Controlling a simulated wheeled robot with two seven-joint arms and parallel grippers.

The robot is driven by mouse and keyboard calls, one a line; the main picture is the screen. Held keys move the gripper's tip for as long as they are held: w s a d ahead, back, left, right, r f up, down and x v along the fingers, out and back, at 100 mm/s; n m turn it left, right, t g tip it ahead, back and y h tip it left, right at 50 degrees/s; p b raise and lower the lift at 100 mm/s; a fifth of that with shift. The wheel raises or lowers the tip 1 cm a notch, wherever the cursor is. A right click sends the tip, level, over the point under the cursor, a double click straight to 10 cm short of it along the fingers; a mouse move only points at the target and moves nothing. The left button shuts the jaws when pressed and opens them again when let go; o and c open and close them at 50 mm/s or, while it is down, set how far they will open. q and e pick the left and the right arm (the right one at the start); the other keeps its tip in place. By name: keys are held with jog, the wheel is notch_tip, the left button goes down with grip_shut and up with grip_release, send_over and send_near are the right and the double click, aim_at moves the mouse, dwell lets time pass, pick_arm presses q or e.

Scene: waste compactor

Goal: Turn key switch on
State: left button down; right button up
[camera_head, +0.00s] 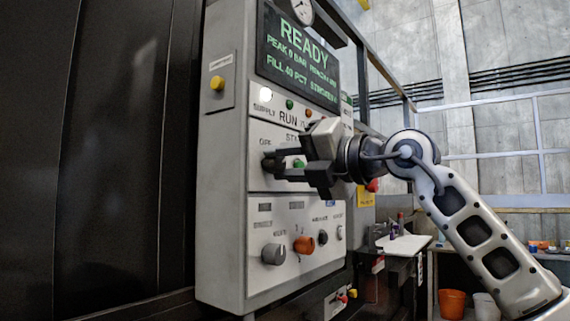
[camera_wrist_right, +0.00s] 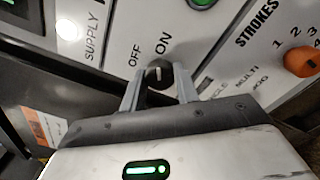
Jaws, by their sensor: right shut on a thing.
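The key switch is a small dark knob (camera_wrist_right: 158,74) on the light control panel (camera_wrist_right: 105,20), below the printed words OFF and ON. My right gripper (camera_head: 268,167) reaches the panel from the right. In the wrist view its two fingers (camera_wrist_right: 158,90) are shut on the knob, one on each side. In the head view the fingers hide most of the knob. My left gripper is not in view.
A screen (camera_head: 297,55) above reads READY. A green button (camera_head: 299,163) sits close to my right fingers. Below are a grey knob (camera_head: 273,254) and an orange knob (camera_head: 304,245). A yellow button (camera_head: 217,83) is on the cabinet's left side. A bench with buckets stands at right.

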jog(key=o, duration=0.9)
jog(key=shift+c, duration=0.2)
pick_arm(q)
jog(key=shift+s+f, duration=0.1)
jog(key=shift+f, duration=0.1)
pick_arm(e)
jog(key=shift+o, duration=0.5)
jog(key=shift+s+d, duration=0.2)
jog(key=shift+d, duration=0.15)
pick_arm(q)
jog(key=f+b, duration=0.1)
jog(key=b, duration=0.2)
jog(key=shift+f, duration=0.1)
pick_arm(e)
jog(key=v, duration=1.5)
jog(key=shift+s, duration=0.2)
